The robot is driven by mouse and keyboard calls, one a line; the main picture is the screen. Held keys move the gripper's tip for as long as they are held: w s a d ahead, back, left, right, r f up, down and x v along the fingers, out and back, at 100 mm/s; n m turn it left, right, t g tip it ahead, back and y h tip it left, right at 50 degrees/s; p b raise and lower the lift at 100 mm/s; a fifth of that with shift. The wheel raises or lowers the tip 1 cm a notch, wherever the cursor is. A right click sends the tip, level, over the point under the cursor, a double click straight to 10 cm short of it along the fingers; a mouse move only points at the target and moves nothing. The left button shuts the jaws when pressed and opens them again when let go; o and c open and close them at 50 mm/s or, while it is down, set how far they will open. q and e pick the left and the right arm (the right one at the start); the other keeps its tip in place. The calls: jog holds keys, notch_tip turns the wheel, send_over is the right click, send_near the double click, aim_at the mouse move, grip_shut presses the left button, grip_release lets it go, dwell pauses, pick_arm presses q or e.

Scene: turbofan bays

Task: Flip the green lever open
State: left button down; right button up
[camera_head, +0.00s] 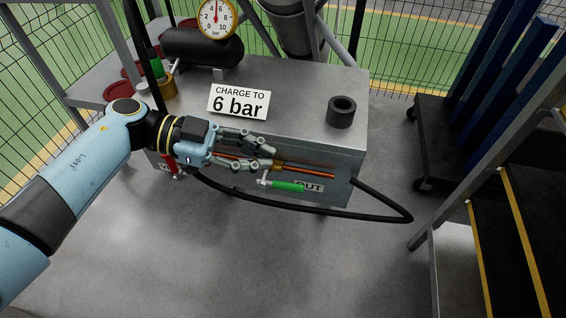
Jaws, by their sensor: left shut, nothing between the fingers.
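The green lever (288,186) is on the front face of the grey metal box, beside the "OUT" label, which it partly covers. It lies nearly level and points right. My left gripper (268,160) is shut and empty, just above and left of the green lever in the picture. I cannot tell whether it touches the lever's valve. A red lever (171,163) hangs at the left of the front face, beside a label mostly hidden by my arm. My right gripper is not in view.
The grey box (290,85) carries a "CHARGE TO 6 bar" sign (239,102), a black cylinder (341,112) and a gauge (216,17). A black hose (330,217) loops in front. Yellow-edged steps (510,230) stand right. The floor in front is clear.

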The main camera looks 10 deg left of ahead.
pick_arm(q)
jog(key=a+r, duration=0.3)
jog(key=shift+s+a, duration=0.1)
jog(key=shift+s, duration=0.15)
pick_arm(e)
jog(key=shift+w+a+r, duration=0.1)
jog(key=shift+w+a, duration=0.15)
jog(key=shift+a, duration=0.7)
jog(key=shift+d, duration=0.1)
